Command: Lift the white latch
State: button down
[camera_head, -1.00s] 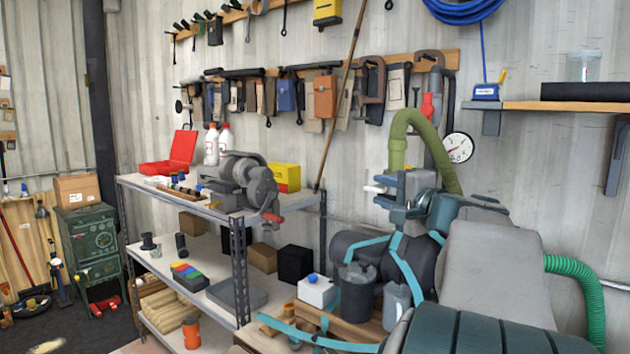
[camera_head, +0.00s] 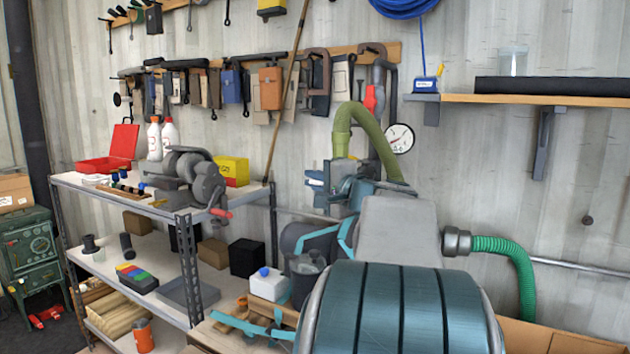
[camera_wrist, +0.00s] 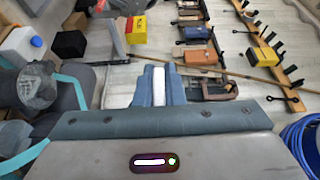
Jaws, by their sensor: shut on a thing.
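My gripper (camera_head: 316,183) is in front of the corrugated wall, just left of the green hose's lower end in the head view. In the wrist view its two blue-grey fingers (camera_wrist: 158,74) are closed around a narrow white piece (camera_wrist: 158,86), which I take for the white latch. The white piece runs lengthwise between the fingers. I cannot see it joined to anything beyond them. In the head view it is too small and too covered by the fingers to make out clearly.
A metal shelf (camera_head: 95,187) with a vise (camera_head: 195,180), red box (camera_head: 110,158) and white bottles (camera_head: 155,140) stands left. A wooden pole (camera_head: 287,95) leans on the wall. A wall shelf (camera_head: 560,99) is at right. A green corrugated hose (camera_head: 515,260) hangs below it.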

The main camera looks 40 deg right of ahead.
jog(key=shift+r+m+g+p, duration=0.4)
jog(key=shift+r+m+p, duration=0.1)
jog(key=shift+m, duration=0.4)
jog(key=c, duration=1.5)
grip_release()
jog(key=s+b, duration=0.1)
jog(key=s, duration=0.3)
jog(key=s+b, duration=0.1)
jog(key=s, duration=0.4)
jog(key=s+b, duration=0.1)
jog(key=s, duration=0.3)
jog(key=shift+s+r, duration=0.3)
jog(key=shift+s, duration=0.1)
